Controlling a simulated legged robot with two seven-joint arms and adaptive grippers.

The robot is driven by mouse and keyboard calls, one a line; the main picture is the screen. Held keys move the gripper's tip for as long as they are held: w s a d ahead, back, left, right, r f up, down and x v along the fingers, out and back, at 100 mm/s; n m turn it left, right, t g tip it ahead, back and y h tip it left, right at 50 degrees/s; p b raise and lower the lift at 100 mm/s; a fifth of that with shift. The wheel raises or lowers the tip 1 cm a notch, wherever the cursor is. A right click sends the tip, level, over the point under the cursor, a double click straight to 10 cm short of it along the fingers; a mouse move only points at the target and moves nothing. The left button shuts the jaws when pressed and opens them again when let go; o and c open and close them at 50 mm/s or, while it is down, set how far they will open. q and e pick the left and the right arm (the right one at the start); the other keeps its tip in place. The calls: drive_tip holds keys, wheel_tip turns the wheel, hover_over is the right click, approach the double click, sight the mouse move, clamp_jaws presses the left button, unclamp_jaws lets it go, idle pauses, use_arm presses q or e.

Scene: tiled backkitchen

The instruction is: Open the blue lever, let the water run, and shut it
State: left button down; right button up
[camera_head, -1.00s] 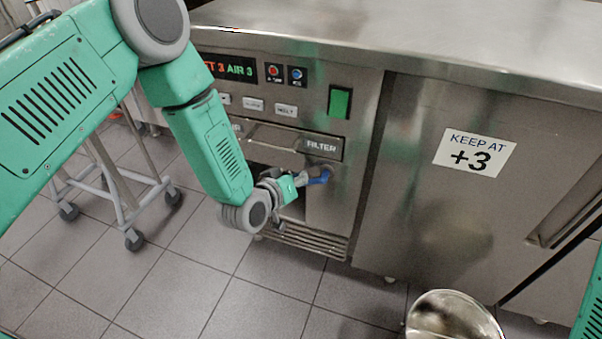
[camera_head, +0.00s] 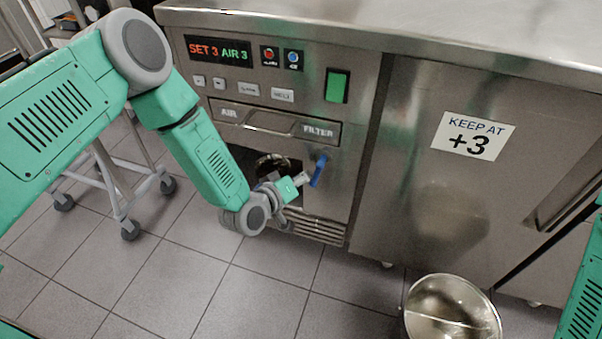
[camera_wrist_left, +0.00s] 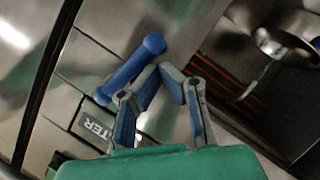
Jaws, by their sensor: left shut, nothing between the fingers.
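The blue lever (camera_head: 318,172) is on the steel front, right of a dark recess and below the FILTER label. It stands steeply, its top leaning right. My left gripper (camera_head: 305,178) is shut and empty, just left of the lever. In the left wrist view the lever (camera_wrist_left: 130,68) lies slantwise beside the shut fingertips (camera_wrist_left: 162,72); I cannot tell whether they touch. A round metal fitting (camera_wrist_left: 268,42) shows in the recess, with a thin pale streak below it; I cannot tell whether the streak is water. My right gripper is out of view.
A metal bucket (camera_head: 450,308) stands on the tiled floor at the lower right. A grey wheeled stand (camera_head: 125,190) is at the left.

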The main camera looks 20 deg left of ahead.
use_arm(q)
drive_tip(key=shift+s+d+f, duration=0.1)
drive_tip(key=shift+d+f, duration=0.1)
drive_tip(key=shift+d, duration=0.1)
idle(0.5)
